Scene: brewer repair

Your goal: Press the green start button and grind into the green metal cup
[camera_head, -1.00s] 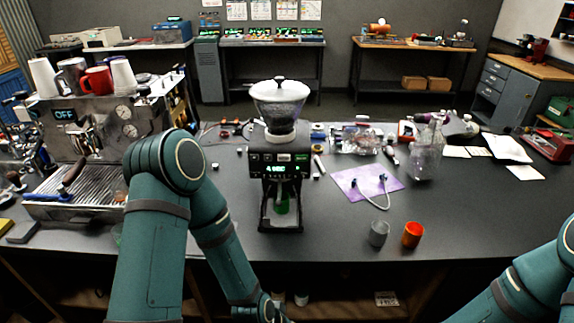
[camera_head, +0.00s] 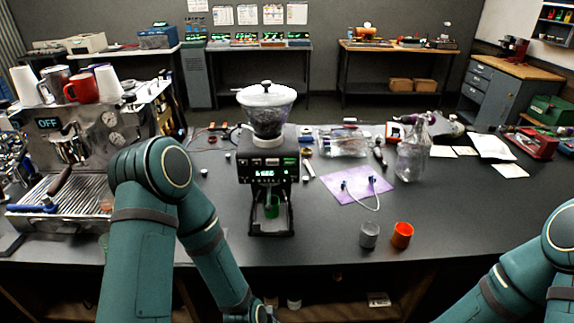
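The black grinder (camera_head: 267,172) stands upright on the dark counter, with a clear lidded hopper (camera_head: 266,108) on top and a lit display on its front.
An espresso machine (camera_head: 85,135) with cups on top stands at the left. A grey cup (camera_head: 369,235) and an orange cup (camera_head: 402,235) stand right of the grinder, near the front edge. A purple mat (camera_head: 345,189) and a glass bottle (camera_head: 411,155) are behind them.

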